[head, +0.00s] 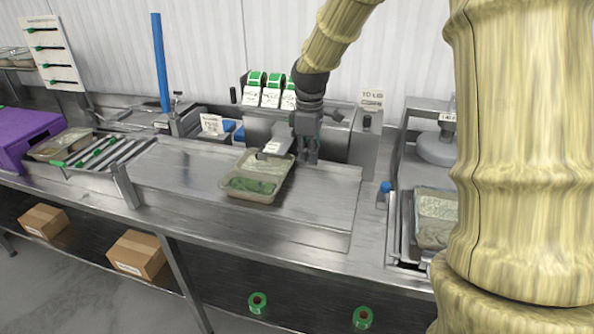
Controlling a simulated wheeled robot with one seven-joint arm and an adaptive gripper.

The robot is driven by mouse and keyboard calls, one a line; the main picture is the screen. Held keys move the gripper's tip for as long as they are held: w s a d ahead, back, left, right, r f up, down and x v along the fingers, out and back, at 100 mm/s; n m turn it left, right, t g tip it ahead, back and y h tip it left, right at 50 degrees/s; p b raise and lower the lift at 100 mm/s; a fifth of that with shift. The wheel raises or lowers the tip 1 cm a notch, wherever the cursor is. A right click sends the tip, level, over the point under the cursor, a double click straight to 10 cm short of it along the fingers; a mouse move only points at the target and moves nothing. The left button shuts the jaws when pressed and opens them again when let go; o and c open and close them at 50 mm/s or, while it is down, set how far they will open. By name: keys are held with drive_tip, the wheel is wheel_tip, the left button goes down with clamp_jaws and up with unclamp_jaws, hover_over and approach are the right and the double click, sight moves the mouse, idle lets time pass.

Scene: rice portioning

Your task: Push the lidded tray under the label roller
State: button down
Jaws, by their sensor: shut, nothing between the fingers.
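The lidded tray (250,194) sits on the steel worktop in the middle of the head view, with a clear-looking lid and a green patch at its near end. My gripper (309,160) is shut and empty, pointing down just right of the tray's far end. I cannot tell whether its fingers touch the tray. A small pale block (276,146) shows at the tray's far right corner, partly against my gripper. Green label rolls (273,88) with printed white labels stand behind my gripper. I cannot make out for sure which part is the label roller.
A roller rack (117,152) and another filled tray (62,146) lie to the left, beside a purple crate (27,132). Another tray (435,218) sits at right near a scale-like device (436,148). The worktop (187,170) left of the tray is clear.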

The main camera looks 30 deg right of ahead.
wheel_tip(320, 180, down, 9)
drive_tip(key=p, duration=0.2)
drive_tip(key=shift+s+f+p, duration=0.1)
drive_tip(key=shift+f+p, duration=0.05)
drive_tip(key=shift+p, duration=0.25)
drive_tip(key=shift+w+a+p, duration=0.75)
drive_tip(key=shift+w+a, duration=0.1)
drive_tip(key=shift+w, duration=0.3)
drive_tip(key=shift+w+a, duration=0.35)
drive_tip(key=shift+a, duration=0.1)
